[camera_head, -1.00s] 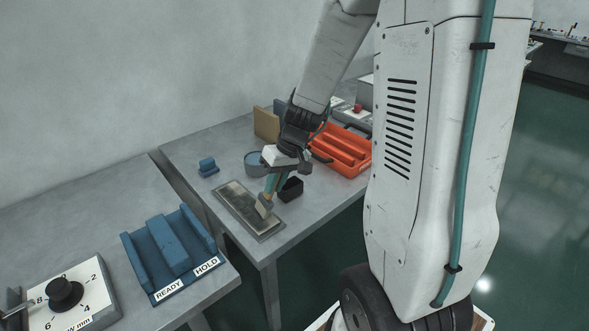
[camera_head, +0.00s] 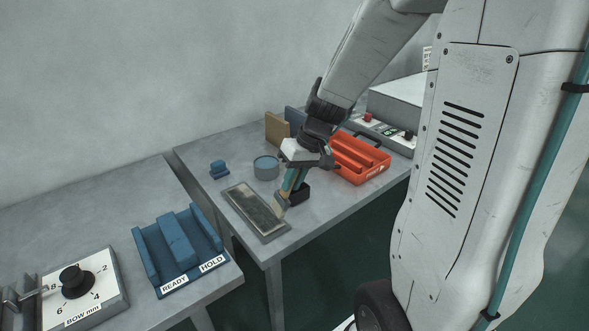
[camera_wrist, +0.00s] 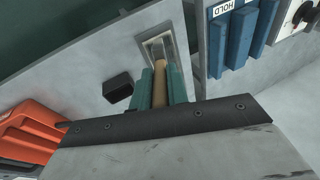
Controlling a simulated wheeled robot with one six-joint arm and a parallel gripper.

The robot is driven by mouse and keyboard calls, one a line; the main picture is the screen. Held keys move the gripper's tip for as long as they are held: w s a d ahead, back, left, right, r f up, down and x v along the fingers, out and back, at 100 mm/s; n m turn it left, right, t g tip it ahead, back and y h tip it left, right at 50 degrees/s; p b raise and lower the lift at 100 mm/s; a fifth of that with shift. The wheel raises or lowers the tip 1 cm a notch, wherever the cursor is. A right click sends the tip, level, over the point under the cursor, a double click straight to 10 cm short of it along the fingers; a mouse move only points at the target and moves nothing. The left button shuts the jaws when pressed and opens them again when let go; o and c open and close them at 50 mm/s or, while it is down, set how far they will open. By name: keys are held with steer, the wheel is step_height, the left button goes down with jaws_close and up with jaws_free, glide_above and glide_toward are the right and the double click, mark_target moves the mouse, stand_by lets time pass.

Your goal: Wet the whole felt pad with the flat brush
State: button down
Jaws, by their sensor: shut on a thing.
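The felt pad (camera_head: 254,207) lies in a shallow grey frame near the table's front edge. Its surface is patchy, dark in places and paler in others; I cannot tell exactly how much is wet. My gripper (camera_head: 292,183) is shut on the flat brush (camera_head: 281,203), bristles down, at the pad's right long edge. Whether the bristles touch the pad is unclear. In the wrist view the brush's tan handle (camera_wrist: 159,88) stands between the teal fingers, and the pad (camera_wrist: 157,45) shows beyond, with the bristles hidden.
A black open box (camera_head: 300,194) stands close right of the brush. A round grey-blue tub (camera_head: 266,167) and a small blue block (camera_head: 218,168) are behind the pad. An orange tray (camera_head: 360,160) is at right. A blue READY/HOLD rack (camera_head: 177,240) is on the left table.

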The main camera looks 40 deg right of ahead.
steer(key=shift+r, duration=1.6)
